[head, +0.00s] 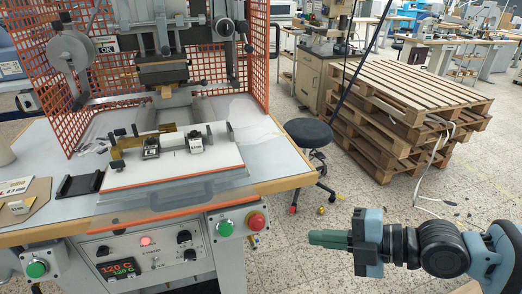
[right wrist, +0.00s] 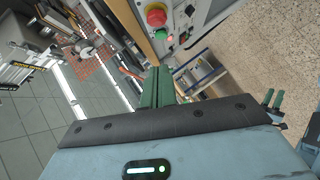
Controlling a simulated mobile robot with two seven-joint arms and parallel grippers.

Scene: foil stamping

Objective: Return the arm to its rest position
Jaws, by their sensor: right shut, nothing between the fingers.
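My right gripper (head: 326,239) shows at the lower right of the head view, with green fingers pointing left. It is shut and empty, held in the air to the right of the stamping machine's table. Its closed green fingers also show in the right wrist view (right wrist: 157,87). The foil stamping machine (head: 165,72) stands at the left of the head view, apart from the gripper.
The machine's front panel carries green buttons (head: 225,228), a red stop button (head: 256,221) and a display (head: 117,269). A black stool (head: 308,132) and stacked wooden pallets (head: 405,115) stand behind my right arm. Open floor (head: 330,190) lies between them and the arm.

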